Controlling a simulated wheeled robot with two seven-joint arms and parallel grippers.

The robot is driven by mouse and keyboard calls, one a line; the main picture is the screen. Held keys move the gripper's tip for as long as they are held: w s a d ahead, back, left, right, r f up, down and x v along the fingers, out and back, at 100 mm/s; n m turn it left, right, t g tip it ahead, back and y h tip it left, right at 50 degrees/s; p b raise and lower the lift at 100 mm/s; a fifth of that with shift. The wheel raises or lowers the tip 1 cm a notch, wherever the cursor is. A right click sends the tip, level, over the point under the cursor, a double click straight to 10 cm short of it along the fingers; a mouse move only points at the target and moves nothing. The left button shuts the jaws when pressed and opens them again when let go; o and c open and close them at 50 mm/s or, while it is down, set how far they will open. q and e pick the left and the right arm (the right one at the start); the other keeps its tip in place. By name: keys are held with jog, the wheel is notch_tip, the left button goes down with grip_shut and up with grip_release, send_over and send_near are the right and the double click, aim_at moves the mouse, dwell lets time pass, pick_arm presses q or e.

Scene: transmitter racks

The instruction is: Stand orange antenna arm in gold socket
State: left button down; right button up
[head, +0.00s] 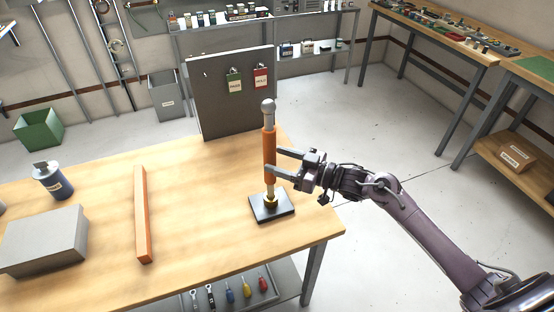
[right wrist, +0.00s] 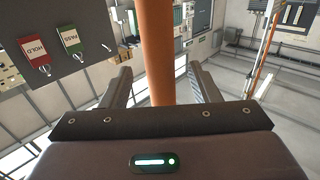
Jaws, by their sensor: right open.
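The orange antenna arm (head: 269,150) stands upright near the table's right end, with a grey ball at its top. Its lower end is in the gold socket (head: 271,200) on a dark square base plate (head: 280,210). My right gripper (head: 277,161) is open beside the arm, its fingers pointing left toward the orange part. In the right wrist view the orange arm (right wrist: 156,50) rises between the two spread fingers, with gaps on both sides. My left gripper is not in view.
A dark panel (head: 222,105) with green tag (head: 235,80) and red tag (head: 261,77) stands behind the arm. Floor to the right is clear.

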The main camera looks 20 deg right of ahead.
jog(key=b+v, duration=0.1)
jog(key=v, duration=0.5)
jog(key=shift+s+d, duration=0.2)
